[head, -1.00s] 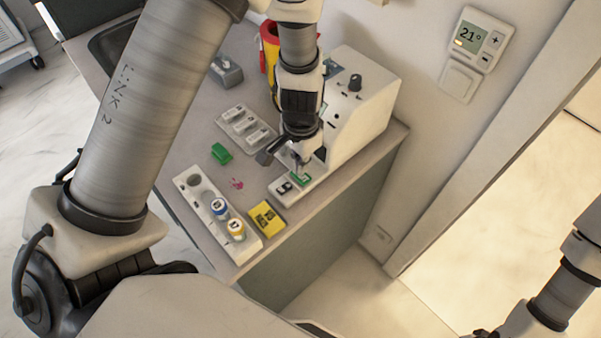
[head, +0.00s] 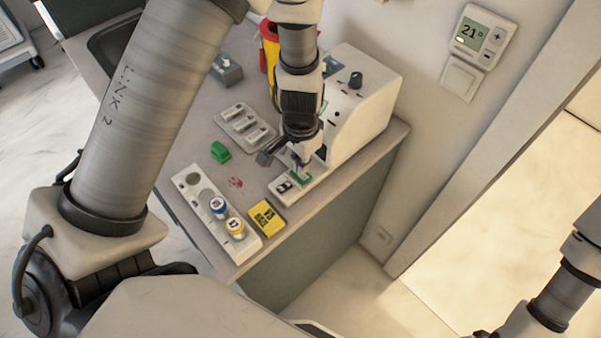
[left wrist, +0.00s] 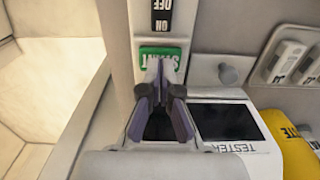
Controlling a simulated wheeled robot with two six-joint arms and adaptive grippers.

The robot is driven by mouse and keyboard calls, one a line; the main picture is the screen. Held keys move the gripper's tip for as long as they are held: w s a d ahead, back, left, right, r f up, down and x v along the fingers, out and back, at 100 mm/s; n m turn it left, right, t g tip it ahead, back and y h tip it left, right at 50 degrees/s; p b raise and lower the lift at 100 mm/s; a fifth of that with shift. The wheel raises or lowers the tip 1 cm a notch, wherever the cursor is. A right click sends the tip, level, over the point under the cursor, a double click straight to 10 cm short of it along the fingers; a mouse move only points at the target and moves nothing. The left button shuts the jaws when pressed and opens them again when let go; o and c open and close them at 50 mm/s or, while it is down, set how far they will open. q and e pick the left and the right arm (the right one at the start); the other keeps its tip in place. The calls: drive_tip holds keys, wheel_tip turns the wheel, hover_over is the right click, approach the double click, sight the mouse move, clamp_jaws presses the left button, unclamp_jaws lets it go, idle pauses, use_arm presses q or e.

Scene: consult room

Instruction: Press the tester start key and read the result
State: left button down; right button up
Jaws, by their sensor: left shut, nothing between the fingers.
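The tester (head: 362,105), a white box with a dark knob, stands on the counter against the wall. Its low front ledge carries the green start key (head: 301,178) and a black on/off switch (head: 284,187). In the left wrist view the start key (left wrist: 160,55) reads START upside down, beside the switch (left wrist: 161,14). My left gripper (head: 299,164) is shut and empty, pointing down, its tips (left wrist: 162,66) at the key's edge. I cannot tell whether they touch it. The tester's screen (left wrist: 227,122) looks dark, with no readable result. My right gripper is not clearly visible.
A white rack (head: 190,181) with blue and yellow capped vials, a yellow box (head: 266,218), a green block (head: 220,152) and a tray of white pieces (head: 233,113) lie left of the ledge. A red-and-yellow container (head: 268,48) stands behind my left arm.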

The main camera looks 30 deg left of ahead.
use_arm(q)
drive_tip(key=shift+f+b, duration=0.7)
drive_tip(key=shift+f, duration=0.15)
drive_tip(key=shift+r, duration=0.2)
wheel_tip(320, 180, up, 7)
drive_tip(key=p, duration=0.6)
drive_tip(key=shift+f, duration=0.1)
